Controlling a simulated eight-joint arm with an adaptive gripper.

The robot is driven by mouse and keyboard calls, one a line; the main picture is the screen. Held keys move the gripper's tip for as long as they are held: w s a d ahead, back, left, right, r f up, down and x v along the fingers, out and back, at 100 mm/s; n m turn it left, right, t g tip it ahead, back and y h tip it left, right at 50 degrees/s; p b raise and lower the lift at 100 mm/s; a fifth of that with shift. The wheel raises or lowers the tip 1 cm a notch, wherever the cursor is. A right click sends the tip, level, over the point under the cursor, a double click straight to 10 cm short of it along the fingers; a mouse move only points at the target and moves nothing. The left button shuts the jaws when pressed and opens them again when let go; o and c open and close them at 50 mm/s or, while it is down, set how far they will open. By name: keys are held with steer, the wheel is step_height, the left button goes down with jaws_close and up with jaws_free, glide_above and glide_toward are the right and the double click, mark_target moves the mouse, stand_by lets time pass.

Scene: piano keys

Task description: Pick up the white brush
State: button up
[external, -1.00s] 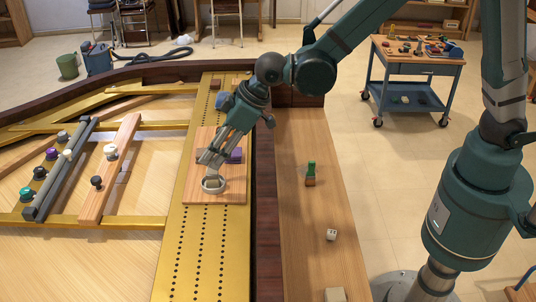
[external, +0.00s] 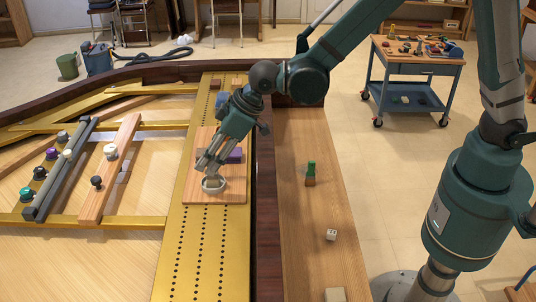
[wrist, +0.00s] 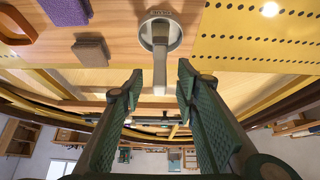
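I cannot clearly make out a white brush. A pale grey round piece with a straight handle (wrist: 160,32) lies on a wooden board (external: 198,194); in the external view its round end shows as a ring (external: 213,185). My gripper (wrist: 160,80) is open, with its two fingers apart. In the wrist view the handle's whitish end sits between the fingertips, with gaps on both sides. In the external view my gripper (external: 207,166) is tilted down just above the board, partly hiding the handle.
A purple block (external: 235,156) and a grey-brown block (wrist: 91,50) are close by on the board. The gold plate (external: 195,255) in front is clear. On the wooden ledge (external: 305,205) stand a green piece (external: 311,170) and a white die (external: 331,234).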

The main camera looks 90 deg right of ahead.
steer(key=shift+f, duration=0.1)
stand_by(0.3)
steer(key=shift+x, duration=2.6)
jaws_close()
